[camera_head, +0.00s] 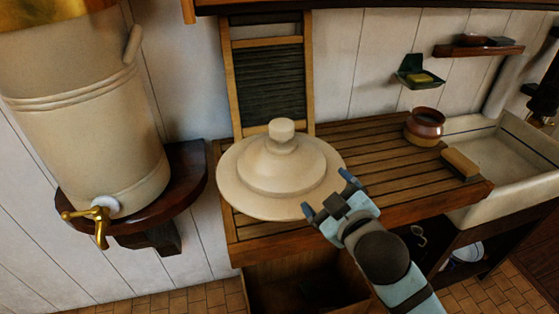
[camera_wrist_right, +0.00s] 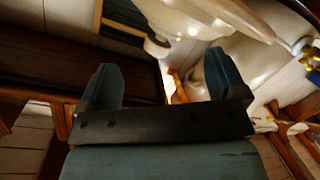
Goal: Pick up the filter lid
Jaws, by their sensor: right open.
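The filter lid (camera_head: 250,195) is a cream, round, stepped lid with a stubby knob (camera_head: 281,130) on top. It lies knob up on the slatted wooden drainboard, in the middle of the head view. My right gripper (camera_head: 327,190) is open and empty at the lid's front right edge, lower than the knob. I cannot tell whether a finger touches the rim. In the right wrist view the open fingers (camera_wrist_right: 163,80) show nothing held between them, with pale cream surfaces beyond. My left gripper is not in view.
The cream filter body (camera_head: 85,130) with a brass tap (camera_head: 98,222) stands on a wall shelf at left. A washboard (camera_head: 268,80) leans behind the lid. A brown pot (camera_head: 424,127) and a wooden block (camera_head: 460,163) sit right, beside the sink (camera_head: 500,170). The drainboard's middle (camera_head: 390,160) is clear.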

